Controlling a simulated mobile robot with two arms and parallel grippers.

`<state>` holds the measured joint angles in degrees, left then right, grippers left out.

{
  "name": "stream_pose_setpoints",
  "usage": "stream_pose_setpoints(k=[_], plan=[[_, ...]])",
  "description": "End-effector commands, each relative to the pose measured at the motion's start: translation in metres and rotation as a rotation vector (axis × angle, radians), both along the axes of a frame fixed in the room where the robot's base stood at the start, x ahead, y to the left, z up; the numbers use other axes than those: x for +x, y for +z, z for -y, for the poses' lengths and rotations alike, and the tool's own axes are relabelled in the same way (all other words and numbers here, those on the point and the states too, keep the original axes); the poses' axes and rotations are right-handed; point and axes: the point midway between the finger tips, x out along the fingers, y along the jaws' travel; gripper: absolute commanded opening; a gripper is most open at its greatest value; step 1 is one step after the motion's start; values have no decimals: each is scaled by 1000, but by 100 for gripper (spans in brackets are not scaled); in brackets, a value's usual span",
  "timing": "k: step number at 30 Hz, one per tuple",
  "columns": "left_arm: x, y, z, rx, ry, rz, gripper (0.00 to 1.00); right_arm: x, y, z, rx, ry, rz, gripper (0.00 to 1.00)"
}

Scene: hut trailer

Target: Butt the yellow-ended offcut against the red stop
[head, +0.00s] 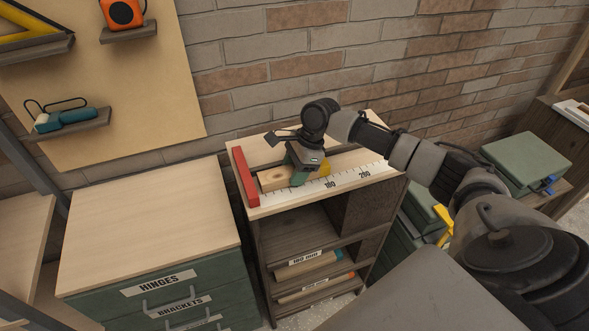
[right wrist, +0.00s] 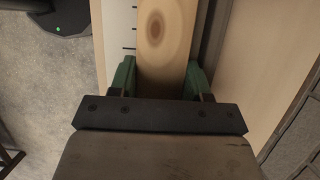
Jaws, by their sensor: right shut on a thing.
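The offcut (head: 272,179) is a pale wooden block with a yellow end (head: 325,168) on its right. It lies along the ruler scale (head: 345,180) on top of the shelf unit, its plain end toward the red stop (head: 244,177). My right gripper (head: 300,176) is shut across the middle of the offcut from above. In the right wrist view the green fingers (right wrist: 160,78) sit on both sides of the offcut (right wrist: 165,35), which shows a knot. My left gripper is not in view.
A drawer cabinet (head: 145,225) labelled hinges and brackets stands left of the shelf unit (head: 297,222), its top clear. A brick wall (head: 350,65) is close behind. Green cases (head: 525,160) stand at the right. A pegboard (head: 160,90) with tools hangs at the left.

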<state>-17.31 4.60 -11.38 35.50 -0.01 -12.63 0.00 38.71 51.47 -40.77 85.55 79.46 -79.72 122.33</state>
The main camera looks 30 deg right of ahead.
Motion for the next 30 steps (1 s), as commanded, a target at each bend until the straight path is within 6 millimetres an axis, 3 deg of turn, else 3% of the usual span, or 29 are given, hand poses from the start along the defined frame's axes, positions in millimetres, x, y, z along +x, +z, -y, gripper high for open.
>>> stream_pose_setpoints(k=[20,21,26,30], plan=[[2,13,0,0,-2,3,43,3,1,-13,1,0,0,22],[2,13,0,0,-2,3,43,3,0,-13,0,0,1,51],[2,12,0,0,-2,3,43,3,0,-13,0,0,0,75],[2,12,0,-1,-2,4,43,4,0,-12,0,-1,2,77]])
